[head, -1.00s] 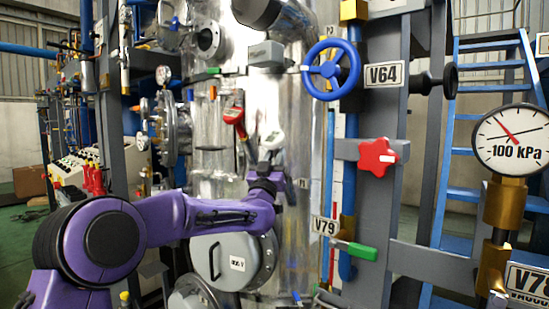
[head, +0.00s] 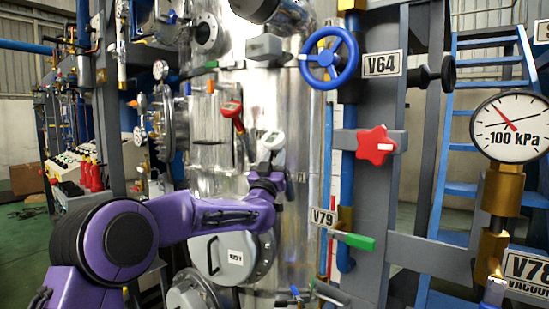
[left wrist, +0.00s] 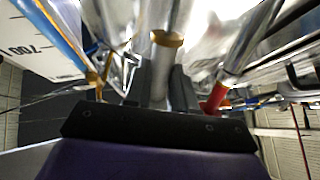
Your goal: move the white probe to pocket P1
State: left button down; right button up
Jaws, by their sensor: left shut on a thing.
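The white probe (head: 271,141) stands upright in front of the shiny metal column, with its white head above my left gripper (head: 268,172). The gripper is shut on it. In the left wrist view the fingers (left wrist: 161,88) close around a grey cylindrical part of the probe (left wrist: 158,75), with a brass-coloured collar beyond it. A red probe (head: 232,110) leans at the column to the left of the white one; its red part (left wrist: 215,98) also shows in the left wrist view. My right gripper is not in view.
The metal column (head: 305,140) is close behind the gripper. To its right are a blue handwheel (head: 329,57), a red star knob (head: 376,146), a green-handled valve (head: 358,241) and a pressure gauge (head: 512,127). A round hatch (head: 210,258) sits below the forearm.

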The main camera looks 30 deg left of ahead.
pick_arm(q)
jog(key=shift+w+a+f+b, duration=0.1)
jog(key=shift+w+f+b, duration=0.25)
jog(key=shift+w+f, duration=0.5)
jog(key=shift+w+a+f+b, duration=0.1)
jog(key=shift+w+f+b, duration=0.3)
jog(key=shift+f, duration=0.65)
jog(key=c, duration=0.8)
grip_release()
jog(key=shift+w, duration=0.1)
jog(key=shift+c, duration=0.2)
jog(key=b+v, duration=0.5)
jog(key=v, duration=0.5)
jog(key=shift+s, duration=0.25)
jog(key=shift+f, duration=0.1)
